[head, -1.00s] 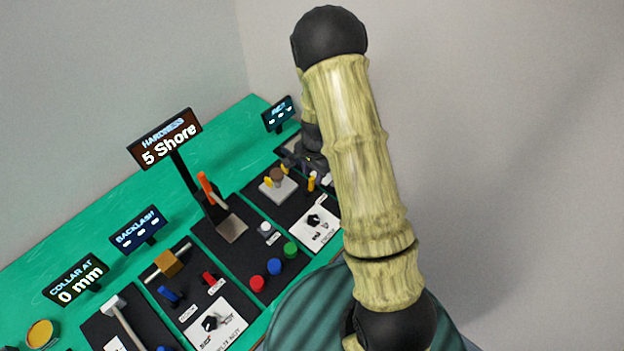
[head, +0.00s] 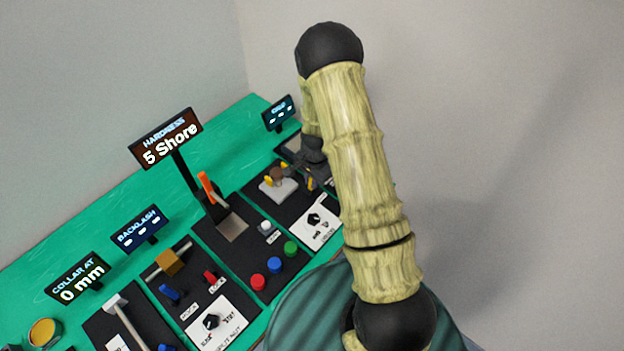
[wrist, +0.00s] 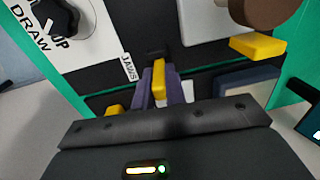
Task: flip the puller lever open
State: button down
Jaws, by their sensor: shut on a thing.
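A slim yellow lever (wrist: 159,75) stands next to a white label reading "JAWS" (wrist: 129,68) in the wrist view. My gripper (wrist: 160,85) is shut on this lever, with one dark purple finger on each side of it. The lever's lower part is hidden by the fingers. The puller's brown round part (wrist: 262,10) and a yellow jaw (wrist: 258,46) are at the upper right, apart from the fingers. In the head view, the brown part (head: 277,173) sits over a grey plate, and my gripper is dark, small and partly hidden by my arm.
A selector knob (head: 315,218) is on a white plate beside the lever. A display (head: 279,112) stands at the far end of the green table (head: 228,138). Nearer panels carry a red-orange lever (head: 206,188) and several coloured buttons.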

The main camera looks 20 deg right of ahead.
jog(key=shift+a+r+p, duration=0.1)
jog(key=shift+r+p, duration=0.05)
jog(key=shift+p, duration=0.25)
jog(key=shift+w+p, duration=0.1)
jog(key=shift+p, duration=0.25)
jog(key=shift+a+g+h+p, duration=0.1)
jog(key=shift+g+h+p, duration=0.3)
jog(key=shift+g, duration=0.1)
jog(key=shift+w, duration=0.1)
jog(key=c, duration=1.4)
grip_release()
jog(key=shift+c, duration=0.2)
